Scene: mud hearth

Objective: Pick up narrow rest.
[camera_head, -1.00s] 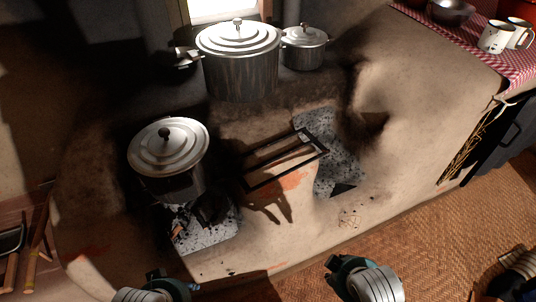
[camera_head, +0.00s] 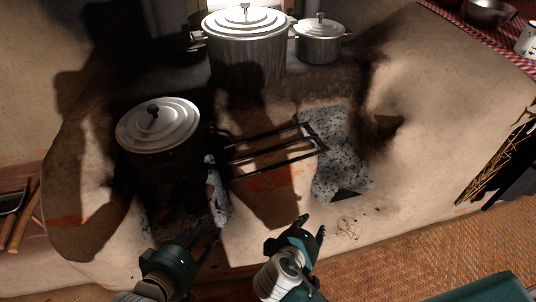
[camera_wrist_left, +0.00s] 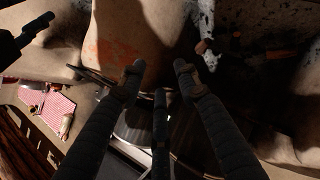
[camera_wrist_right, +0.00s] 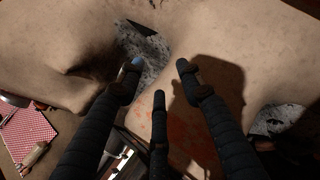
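The narrow rest, a dark metal frame with parallel bars (camera_head: 275,163), lies on the mud hearth (camera_head: 285,215) between the lidded pot on the left and the speckled ash bed. My left gripper (camera_head: 212,240) is at the hearth's front edge, below the left pot, in front of and left of the frame. My right gripper (camera_head: 313,228) is over the hearth's front, in front of the frame and apart from it. In the left wrist view (camera_wrist_left: 158,68) and right wrist view (camera_wrist_right: 160,66) the fingers are spread with nothing between them. The frame is not clear in the wrist views.
A lidded pot (camera_head: 160,135) stands over the left fire opening. A large pot (camera_head: 245,50) and a small pot (camera_head: 320,42) stand behind the frame. Grey ash (camera_head: 340,165) lies to its right. The hearth's right front is clear.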

